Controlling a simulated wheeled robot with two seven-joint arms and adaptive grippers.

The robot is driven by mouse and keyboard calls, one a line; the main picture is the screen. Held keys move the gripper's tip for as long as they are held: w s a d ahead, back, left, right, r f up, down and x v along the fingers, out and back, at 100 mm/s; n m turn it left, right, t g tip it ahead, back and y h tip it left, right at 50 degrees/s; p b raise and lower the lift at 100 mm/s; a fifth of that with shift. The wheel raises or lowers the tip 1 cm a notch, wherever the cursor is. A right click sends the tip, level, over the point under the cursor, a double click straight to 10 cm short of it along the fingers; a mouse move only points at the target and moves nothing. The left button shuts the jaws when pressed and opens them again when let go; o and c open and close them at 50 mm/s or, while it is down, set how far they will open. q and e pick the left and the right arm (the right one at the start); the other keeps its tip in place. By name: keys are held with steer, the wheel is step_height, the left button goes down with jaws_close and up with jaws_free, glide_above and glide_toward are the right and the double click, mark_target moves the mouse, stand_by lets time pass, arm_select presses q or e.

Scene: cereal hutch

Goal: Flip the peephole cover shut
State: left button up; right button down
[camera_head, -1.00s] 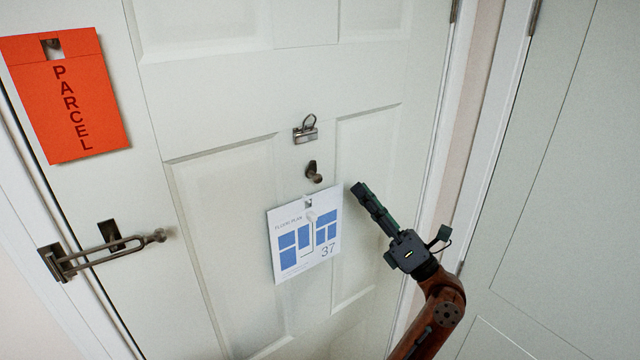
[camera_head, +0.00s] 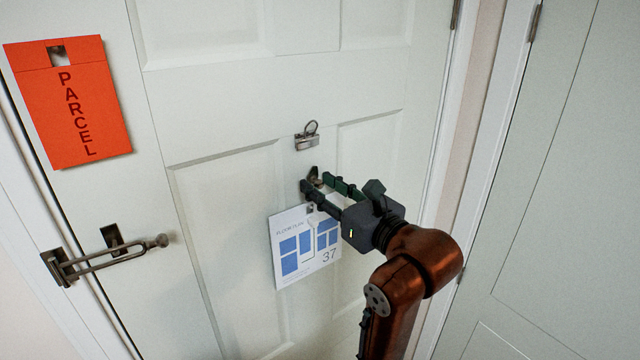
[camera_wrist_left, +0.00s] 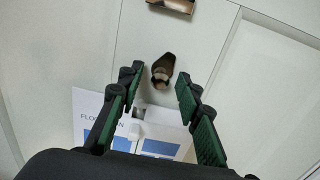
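A small dark bronze fitting (camera_head: 314,172) on the white door looks like the peephole and its cover. It has a teardrop-shaped plate with a rounded part sticking out below; I cannot tell exactly how the cover is turned. My left gripper (camera_head: 316,181) is open, with its fingertips on either side of the fitting's lower part. In the left wrist view the fitting (camera_wrist_left: 163,68) shows between and just beyond the spread fingertips (camera_wrist_left: 157,80), with gaps on both sides. I see no clear contact. My right gripper is not in view.
A floor plan card (camera_head: 290,265) hangs just below the fitting, close under the fingers. A metal plate with a ring (camera_head: 306,141) is above. A swing-bar door latch (camera_head: 110,253) and an orange parcel card (camera_head: 80,125) are at the left. A door frame stands at the right.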

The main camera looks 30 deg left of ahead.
arm_select(q)
steer(key=shift+w+a, duration=0.1)
steer(key=shift+a, duration=0.15)
jaws_close()
stand_by(0.3)
